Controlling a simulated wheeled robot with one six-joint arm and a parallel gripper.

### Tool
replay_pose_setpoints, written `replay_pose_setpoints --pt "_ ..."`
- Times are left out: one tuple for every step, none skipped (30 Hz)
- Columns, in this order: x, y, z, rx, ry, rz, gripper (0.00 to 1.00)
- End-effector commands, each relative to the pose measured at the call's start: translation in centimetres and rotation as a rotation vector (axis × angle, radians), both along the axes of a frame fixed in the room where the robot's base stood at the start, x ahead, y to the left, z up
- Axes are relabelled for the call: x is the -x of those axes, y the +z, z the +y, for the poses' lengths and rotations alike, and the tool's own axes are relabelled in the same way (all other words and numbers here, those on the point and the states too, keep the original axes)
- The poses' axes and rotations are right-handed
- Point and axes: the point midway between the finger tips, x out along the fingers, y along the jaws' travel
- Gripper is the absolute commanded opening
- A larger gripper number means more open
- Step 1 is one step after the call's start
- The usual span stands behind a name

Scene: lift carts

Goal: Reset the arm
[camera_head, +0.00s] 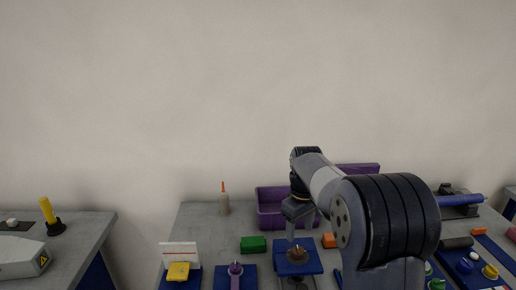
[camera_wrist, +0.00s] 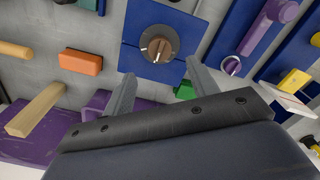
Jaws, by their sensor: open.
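My gripper (camera_wrist: 158,95) is open and empty in the wrist view, its two grey fingers apart. Between and beyond the fingertips is a brown rotary knob (camera_wrist: 159,44) on a blue panel (camera_wrist: 135,22); the fingers do not appear to touch it. In the head view my arm reaches out over the grey table, and my gripper (camera_head: 298,225) points down above the knob (camera_head: 297,254) on its blue panel (camera_head: 312,263). The fingertips are small there, and the gap to the knob is hard to judge.
A purple bin (camera_head: 270,212) stands behind my gripper. A green block (camera_head: 253,244) and an orange block (camera_head: 328,240) lie beside the knob panel. A bottle with an orange tip (camera_head: 224,203) stands at the back left. A second table (camera_head: 85,232) is at the left, across a gap.

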Motion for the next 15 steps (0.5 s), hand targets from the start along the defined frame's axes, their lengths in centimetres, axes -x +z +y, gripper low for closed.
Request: replay_pose_setpoints --pt "0.1 -1.1 0.0 0.000 0.000 0.005 0.56" --pt "0.1 -1.7 0.0 0.000 0.000 0.007 0.56" --pt "0.1 -2.5 0.0 0.000 0.000 0.006 0.56" --pt "0.1 -3.1 0.0 0.000 0.000 0.006 0.56" --pt "0.1 -3.6 0.0 0.000 0.000 0.006 0.56" --pt "0.1 -4.4 0.0 0.000 0.000 0.005 0.56" --pt "0.1 -4.9 0.0 0.000 0.000 0.006 0.56" --pt "0.1 -5.4 0.0 0.000 0.000 0.005 0.56" --pt "0.1 -6.0 0.0 0.000 -0.001 0.005 0.56" --pt "0.0 -6.4 0.0 0.001 -0.001 0.004 0.56" --pt "0.1 -6.9 0.0 0.000 -0.001 0.005 0.56" --pt "0.1 -7.3 0.0 0.000 -0.001 0.005 0.56" --pt "0.1 -7.6 0.0 0.000 -0.001 0.004 0.56" --pt "0.1 -7.8 0.0 -0.001 -0.001 0.003 0.56" --pt "0.0 -7.9 0.0 0.000 -0.007 0.001 0.56"
